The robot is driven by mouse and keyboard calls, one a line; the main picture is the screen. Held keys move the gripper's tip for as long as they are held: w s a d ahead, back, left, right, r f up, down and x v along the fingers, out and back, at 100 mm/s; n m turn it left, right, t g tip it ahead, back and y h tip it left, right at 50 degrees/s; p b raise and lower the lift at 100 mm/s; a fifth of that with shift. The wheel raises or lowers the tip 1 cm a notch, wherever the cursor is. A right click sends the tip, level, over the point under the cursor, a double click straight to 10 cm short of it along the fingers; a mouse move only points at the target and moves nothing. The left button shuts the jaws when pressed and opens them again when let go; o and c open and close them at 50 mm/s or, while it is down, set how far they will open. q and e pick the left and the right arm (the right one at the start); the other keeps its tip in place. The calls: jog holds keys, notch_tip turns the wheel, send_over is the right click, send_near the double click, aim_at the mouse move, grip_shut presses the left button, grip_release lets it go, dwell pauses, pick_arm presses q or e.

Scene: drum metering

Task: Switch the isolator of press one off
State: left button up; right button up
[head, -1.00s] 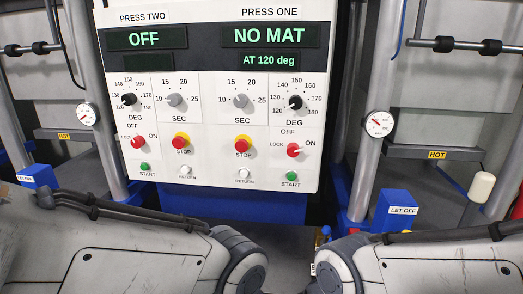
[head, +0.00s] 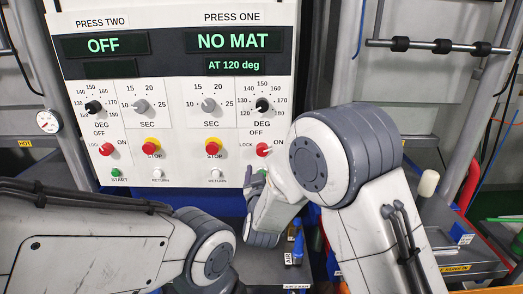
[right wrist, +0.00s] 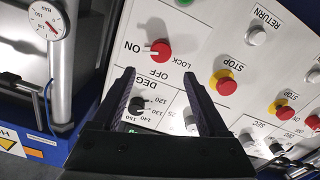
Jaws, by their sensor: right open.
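The press one isolator (head: 263,149) is a red rotary knob at the lower right of the white control panel (head: 185,190), with LOCK, OFF and ON around it. In the right wrist view the isolator (right wrist: 160,50) has its pale pointer towards ON. My right gripper (head: 249,178) is just below it in the head view, partly hidden by my arm. In the right wrist view the open, empty fingers (right wrist: 159,78) point towards the knob, which lies beyond the tips and apart from them. My left arm shows at lower left; its gripper is out of view.
The press one display (head: 240,41) reads NO MAT, AT 120 deg. The DEG dial (head: 263,105) is above the isolator. The red-and-yellow STOP button (head: 213,149) and white RETURN button (head: 217,174) are left of it. The press two isolator (head: 106,149) is farther left.

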aim_at(262, 151)
jog(key=w+p, duration=0.3)
jog(key=w, duration=0.5)
jog(key=shift+w+r, duration=0.1)
jog(key=shift+w, duration=0.7)
grip_shut()
